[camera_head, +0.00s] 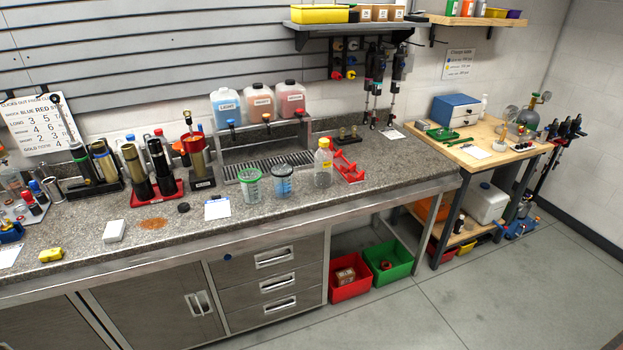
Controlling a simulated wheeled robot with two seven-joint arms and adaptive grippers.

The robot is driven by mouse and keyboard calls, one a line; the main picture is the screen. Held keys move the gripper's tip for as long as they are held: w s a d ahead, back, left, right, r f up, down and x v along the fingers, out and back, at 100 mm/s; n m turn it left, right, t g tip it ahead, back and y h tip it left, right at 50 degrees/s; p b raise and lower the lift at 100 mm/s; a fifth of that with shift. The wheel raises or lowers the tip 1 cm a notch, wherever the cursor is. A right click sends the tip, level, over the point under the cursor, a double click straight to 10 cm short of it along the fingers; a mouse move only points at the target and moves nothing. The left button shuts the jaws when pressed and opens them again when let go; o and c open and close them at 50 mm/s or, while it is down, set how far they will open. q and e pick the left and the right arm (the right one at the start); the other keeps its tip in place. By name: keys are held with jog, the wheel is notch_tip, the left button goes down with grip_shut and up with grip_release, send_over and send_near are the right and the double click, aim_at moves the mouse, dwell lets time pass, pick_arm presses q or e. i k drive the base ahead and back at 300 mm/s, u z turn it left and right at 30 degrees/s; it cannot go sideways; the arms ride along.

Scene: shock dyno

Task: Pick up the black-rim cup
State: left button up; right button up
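The black-rim cup (282,181) stands upright near the front edge of the grey speckled counter (335,200). It is clear and holds blue liquid. A similar clear cup with a green rim (250,187) stands just to its left. Neither of my grippers is in view.
A clear bottle with a yellow cap (323,163) stands right of the black-rim cup, with a red rack (347,168) beyond it. A metal drip tray (262,165) under several jugs is behind.

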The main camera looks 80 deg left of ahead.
aim_at(282, 173)
jog(key=u, duration=0.4)
jog(key=i, duration=1.25)
jog(key=u, duration=0.8)
